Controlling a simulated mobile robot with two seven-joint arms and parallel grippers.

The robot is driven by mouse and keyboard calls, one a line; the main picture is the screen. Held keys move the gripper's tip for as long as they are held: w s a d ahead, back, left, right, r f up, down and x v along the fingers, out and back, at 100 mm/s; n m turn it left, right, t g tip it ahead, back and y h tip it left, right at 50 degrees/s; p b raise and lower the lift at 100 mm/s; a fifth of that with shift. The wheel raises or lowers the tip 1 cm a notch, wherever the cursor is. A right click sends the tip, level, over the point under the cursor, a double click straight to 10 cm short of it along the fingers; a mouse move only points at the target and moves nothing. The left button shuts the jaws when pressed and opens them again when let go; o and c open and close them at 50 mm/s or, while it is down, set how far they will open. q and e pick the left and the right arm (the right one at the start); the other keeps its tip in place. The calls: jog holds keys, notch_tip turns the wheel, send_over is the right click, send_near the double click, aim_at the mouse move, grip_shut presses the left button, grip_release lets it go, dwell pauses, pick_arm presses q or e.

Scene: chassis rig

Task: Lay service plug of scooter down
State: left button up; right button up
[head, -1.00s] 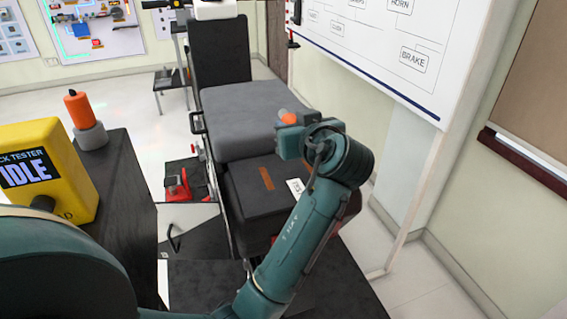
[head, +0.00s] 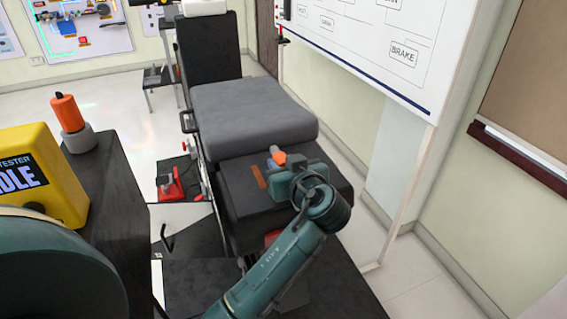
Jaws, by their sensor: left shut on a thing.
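My left gripper (head: 283,165) is shut on a small orange piece with a pale tip, which looks like the service plug (head: 277,155). Only part of the plug shows; the rest is hidden by the gripper. The gripper is over the black box-like front part (head: 238,197) of the scooter, near its upper right edge. I cannot tell whether the plug touches that surface. The scooter's grey seat (head: 250,112) and black backrest (head: 208,48) are behind it. My right gripper is not in view.
An orange cylinder on a grey base (head: 72,122) stands on a dark bench (head: 105,190) at left, with a yellow tester (head: 55,195) beside it. A red item (head: 170,184) is on the floor left of the scooter. A whiteboard (head: 380,60) is at right.

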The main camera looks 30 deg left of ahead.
pick_arm(q)
jog(key=shift+f+b, duration=0.5)
jog(key=shift+b, duration=0.05)
jog(key=shift+f, duration=0.1)
jog(key=o, duration=1)
